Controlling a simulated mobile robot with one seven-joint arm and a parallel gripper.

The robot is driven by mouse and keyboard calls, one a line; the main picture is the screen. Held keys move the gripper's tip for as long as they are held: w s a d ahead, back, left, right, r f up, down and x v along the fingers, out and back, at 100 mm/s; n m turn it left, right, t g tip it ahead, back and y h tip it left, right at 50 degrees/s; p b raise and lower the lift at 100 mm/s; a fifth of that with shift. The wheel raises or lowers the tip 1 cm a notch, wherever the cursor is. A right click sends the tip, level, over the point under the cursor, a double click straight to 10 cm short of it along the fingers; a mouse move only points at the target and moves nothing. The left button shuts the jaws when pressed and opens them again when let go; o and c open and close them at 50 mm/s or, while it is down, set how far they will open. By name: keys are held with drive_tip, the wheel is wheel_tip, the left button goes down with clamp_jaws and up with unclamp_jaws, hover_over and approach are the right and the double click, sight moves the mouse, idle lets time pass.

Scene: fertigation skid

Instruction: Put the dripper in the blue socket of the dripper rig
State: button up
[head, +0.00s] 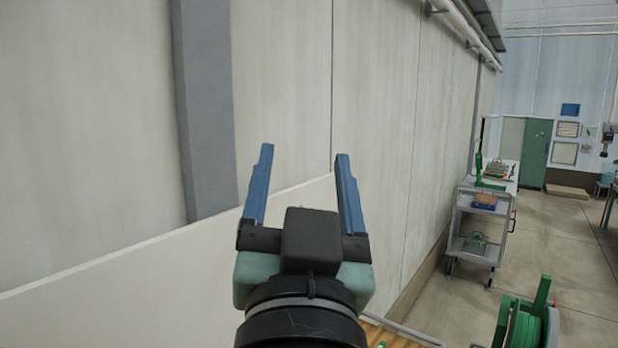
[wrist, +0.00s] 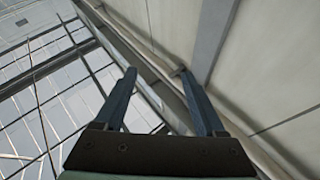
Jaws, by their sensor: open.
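My gripper (head: 304,158) is raised in front of the wall, with its two blue fingers spread apart and nothing between them. In the wrist view my gripper (wrist: 155,72) also shows open and empty, facing up toward the wall and roof. I cannot make out the dripper, the dripper rig or its blue socket in either view.
A pale wall (head: 390,130) with a grey post (head: 204,110) runs along the left. A grey cart (head: 480,225) stands at the right, and a green hose reel (head: 525,318) at the lower right. The floor (head: 575,250) beyond is mostly open.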

drive_tip(key=s+r+n+t, duration=0.2)
drive_tip(key=s+r+t, duration=0.2)
drive_tip(key=s+r, duration=0.4)
drive_tip(key=shift+s+d+r, duration=0.15)
drive_tip(key=shift+d+r, duration=0.1)
drive_tip(key=shift+r, duration=0.1)
